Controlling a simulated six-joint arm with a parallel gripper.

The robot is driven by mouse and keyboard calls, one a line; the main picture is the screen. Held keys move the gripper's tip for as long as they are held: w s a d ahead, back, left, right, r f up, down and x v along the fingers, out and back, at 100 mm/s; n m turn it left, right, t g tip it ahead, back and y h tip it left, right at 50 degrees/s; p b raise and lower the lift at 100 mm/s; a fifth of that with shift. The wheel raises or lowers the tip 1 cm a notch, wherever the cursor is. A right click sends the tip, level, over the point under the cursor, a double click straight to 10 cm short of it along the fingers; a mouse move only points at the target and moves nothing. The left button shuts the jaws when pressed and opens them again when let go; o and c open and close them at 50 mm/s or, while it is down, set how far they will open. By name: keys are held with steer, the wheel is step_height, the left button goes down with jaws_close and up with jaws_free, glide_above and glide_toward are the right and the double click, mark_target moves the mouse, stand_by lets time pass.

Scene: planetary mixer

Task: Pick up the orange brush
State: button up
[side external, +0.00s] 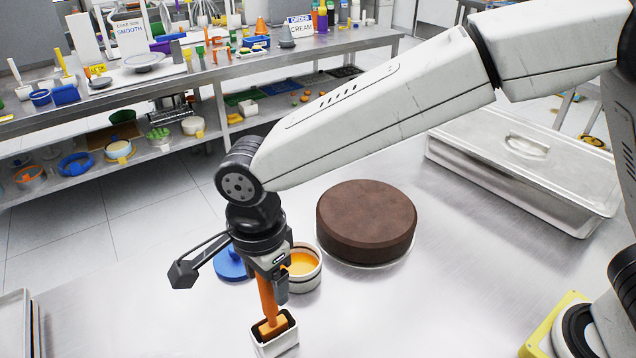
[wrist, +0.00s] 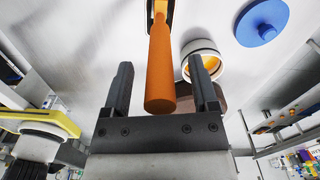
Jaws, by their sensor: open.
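The orange brush (side external: 266,298) stands upright in a small white holder (side external: 278,343) with a dark inside, on the metal table. My gripper (side external: 270,290) is at the upper part of its handle. In the wrist view, the orange handle (wrist: 161,70) reaches in between the two dark fingers of my gripper (wrist: 163,85). The fingers are apart, with a visible gap on both sides of the handle. The holder shows only in part at the top edge of the wrist view.
A brown round cake (side external: 366,222) and a lidded steel pan (side external: 525,165) lie farther right. A tray (side external: 14,325) is at the left edge.

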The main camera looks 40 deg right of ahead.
jaws_close()
steer(key=shift+r, duration=0.1)
stand_by(0.3)
steer(key=shift+r, duration=4.95)
